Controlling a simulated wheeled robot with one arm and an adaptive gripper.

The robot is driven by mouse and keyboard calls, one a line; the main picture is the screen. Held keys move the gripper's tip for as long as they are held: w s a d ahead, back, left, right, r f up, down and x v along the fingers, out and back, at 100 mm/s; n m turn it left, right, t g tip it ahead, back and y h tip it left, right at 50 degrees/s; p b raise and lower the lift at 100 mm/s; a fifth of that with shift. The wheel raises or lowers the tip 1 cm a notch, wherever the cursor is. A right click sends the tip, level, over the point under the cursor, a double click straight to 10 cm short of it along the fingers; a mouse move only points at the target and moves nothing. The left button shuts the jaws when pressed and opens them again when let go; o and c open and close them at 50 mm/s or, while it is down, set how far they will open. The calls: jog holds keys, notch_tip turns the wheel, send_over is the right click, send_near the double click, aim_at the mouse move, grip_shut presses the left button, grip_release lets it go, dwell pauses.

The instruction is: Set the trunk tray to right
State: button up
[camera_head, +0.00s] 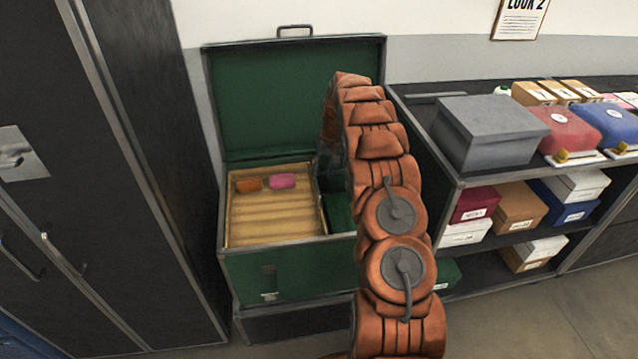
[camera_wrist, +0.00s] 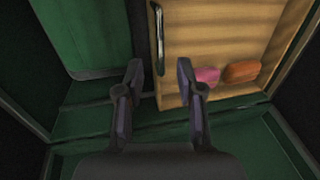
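The green trunk (camera_head: 290,270) stands open with its lid upright at the back. A tan wooden tray (camera_head: 275,217) with ridges sits in its left part, with an orange item (camera_head: 249,185) and a pink item (camera_head: 283,181) at its back end. In the wrist view the tray (camera_wrist: 225,40) has a dark bar-shaped handle (camera_wrist: 158,35) along one edge. My gripper (camera_wrist: 160,78) is open with nothing between its fingers, near that edge. My arm hides the gripper and much of the trunk's right side in the head view.
A dark cabinet (camera_head: 100,180) stands close on the left. A shelf (camera_head: 445,165) on the right holds a grey box (camera_head: 485,130) and several coloured boxes. In the wrist view a green area (camera_wrist: 85,35) of the trunk beside the tray looks empty.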

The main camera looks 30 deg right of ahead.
aim_at(318, 187)
jog(key=f, duration=0.2)
jog(key=a+f, duration=0.1)
jog(key=f, duration=0.2)
jog(key=shift+w+a+f+p, duration=0.1)
jog(key=shift+w+f+p, duration=0.05)
jog(key=shift+f+p, duration=0.2)
grip_shut()
dwell(0.3)
